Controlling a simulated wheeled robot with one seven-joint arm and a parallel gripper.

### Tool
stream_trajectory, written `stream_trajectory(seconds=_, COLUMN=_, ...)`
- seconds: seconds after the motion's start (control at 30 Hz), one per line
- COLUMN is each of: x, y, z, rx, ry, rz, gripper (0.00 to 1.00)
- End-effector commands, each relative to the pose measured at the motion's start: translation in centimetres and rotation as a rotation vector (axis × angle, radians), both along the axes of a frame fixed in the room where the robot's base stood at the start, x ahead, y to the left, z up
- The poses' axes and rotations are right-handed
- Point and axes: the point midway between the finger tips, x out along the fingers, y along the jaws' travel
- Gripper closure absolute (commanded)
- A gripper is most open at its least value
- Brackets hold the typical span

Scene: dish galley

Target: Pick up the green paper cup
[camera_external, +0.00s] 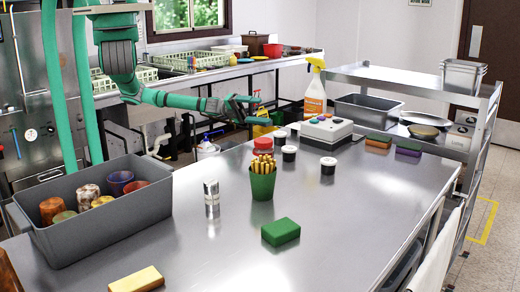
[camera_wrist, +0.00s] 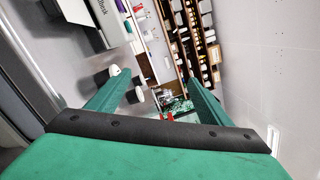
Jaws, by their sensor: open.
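My gripper (camera_external: 262,109) is open and empty. It points right near the table's far edge, behind the cup in the picture and clear of it. In the wrist view my two green fingers (camera_wrist: 155,100) are spread apart with nothing held between them. I cannot make out the green cup for sure in the wrist view.
A grey bin (camera_external: 105,235) holds several cups. A button box (camera_external: 325,131) and spray bottle (camera_external: 315,95) are at the back.

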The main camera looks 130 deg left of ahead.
Motion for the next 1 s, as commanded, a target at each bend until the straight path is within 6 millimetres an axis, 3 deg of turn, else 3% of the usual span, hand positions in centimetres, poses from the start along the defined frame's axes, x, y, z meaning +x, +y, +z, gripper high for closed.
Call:
stream_trajectory(seconds=0.03, x=2.4, y=-1.1, z=0.6, rx=0.041, ry=0.01, rz=-0.018, gripper=0.27)
stream_trajectory(seconds=0.17, x=8.2, y=-3.8, z=1.9, rx=0.165, ry=0.043, rz=-0.03, gripper=0.27)
stream_trajectory(seconds=0.3, x=14.3, y=-7.9, z=3.7, rx=0.315, ry=0.068, rz=-0.044, gripper=0.27)
stream_trajectory(seconds=0.5, x=20.9, y=-14.8, z=5.4, rx=0.508, ry=0.115, rz=-0.05, gripper=0.27)
stream_trajectory(seconds=0.73, x=25.1, y=-23.9, z=4.3, rx=0.729, ry=0.252, rz=-0.096, gripper=0.27)
stream_trajectory(seconds=0.9, x=25.5, y=-29.6, z=2.8, rx=0.899, ry=0.356, rz=-0.16, gripper=0.27)
stream_trajectory(seconds=1.0, x=25.2, y=-31.9, z=2.1, rx=0.981, ry=0.399, rz=-0.195, gripper=0.27)
